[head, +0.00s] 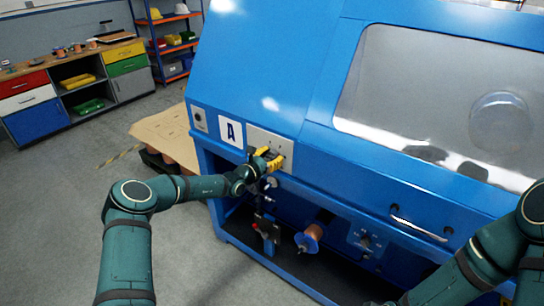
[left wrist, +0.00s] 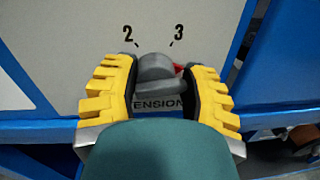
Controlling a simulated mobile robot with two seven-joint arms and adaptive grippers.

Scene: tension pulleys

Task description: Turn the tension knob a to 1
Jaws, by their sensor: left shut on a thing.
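The grey tension knob (left wrist: 155,68) sits on a pale panel, which shows in the head view (head: 284,147) beside the letter A sign (head: 230,132). My left gripper (head: 268,160) reaches this panel. In the left wrist view its yellow-padded fingers (left wrist: 155,85) are shut on the knob, one on each side. The numbers 2 and 3 show above the knob, and part of the word TENSION below it. A red mark (left wrist: 178,69) shows at the knob's right side. The number 1 is hidden. My right arm shows at the lower right; its gripper is out of view.
The blue machine (head: 260,65) fills the middle and right, with a window (head: 440,100) and a handle (head: 418,229). A copper spool (head: 308,238) sits below the panel. A pallet with a cardboard sheet (head: 165,133) stands left of the machine. Open floor lies at the left.

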